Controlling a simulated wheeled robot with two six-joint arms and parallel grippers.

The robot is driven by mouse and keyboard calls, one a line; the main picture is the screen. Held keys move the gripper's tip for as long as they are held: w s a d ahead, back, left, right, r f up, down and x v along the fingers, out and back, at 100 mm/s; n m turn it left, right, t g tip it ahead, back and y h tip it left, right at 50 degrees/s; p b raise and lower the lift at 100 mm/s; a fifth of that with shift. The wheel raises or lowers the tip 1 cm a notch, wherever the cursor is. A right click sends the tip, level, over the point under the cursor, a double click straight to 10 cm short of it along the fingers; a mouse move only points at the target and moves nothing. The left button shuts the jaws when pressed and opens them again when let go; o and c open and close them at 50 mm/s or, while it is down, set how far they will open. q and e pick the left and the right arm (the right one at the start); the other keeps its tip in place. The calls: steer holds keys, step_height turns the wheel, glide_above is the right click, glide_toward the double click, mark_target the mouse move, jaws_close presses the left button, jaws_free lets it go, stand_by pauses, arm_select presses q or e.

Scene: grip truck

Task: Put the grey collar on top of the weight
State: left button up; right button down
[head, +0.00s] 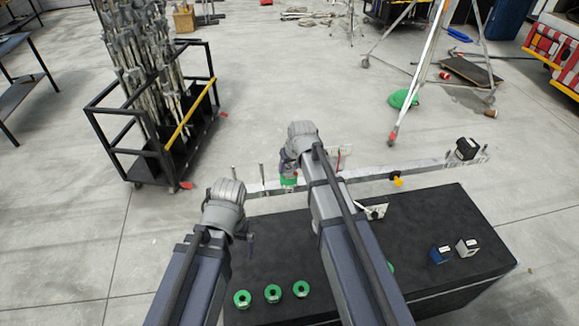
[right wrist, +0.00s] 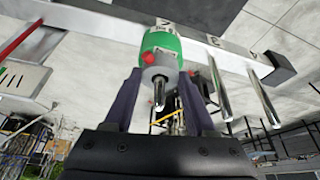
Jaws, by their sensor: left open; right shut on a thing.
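My right gripper (right wrist: 160,77) is shut on the grey collar (right wrist: 157,74), which has a red knob, in the right wrist view. The collar sits around a metal peg, whose tip sticks out through it. The green weight (right wrist: 160,43) is on the same peg, against the bar. The collar is at the weight's outer face; I cannot tell whether they touch. In the head view the weight (head: 289,181) shows below my right gripper (head: 287,166), and the collar is hidden. My left gripper (head: 249,243) is open and empty, at the left of the black table.
The long metal bar (head: 430,166) runs behind the black table (head: 430,215), with bare pegs beside the held one. Several green weights, including one (head: 273,293), lie on the table front. A blue block (head: 441,255) and a grey block (head: 467,248) stand at right. A cart (head: 150,150) stands back left.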

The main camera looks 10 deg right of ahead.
steer(key=shift+c, duration=0.7)
jaws_free()
steer(key=p+v, duration=0.7)
steer(key=shift+r, duration=0.35)
steer(key=shift+s+f, duration=0.1)
steer(key=shift+f, duration=0.05)
steer(key=b+x, duration=0.7)
steer(key=x, duration=0.1)
steer(key=shift+r, duration=0.45)
steer(key=shift+s, duration=0.1)
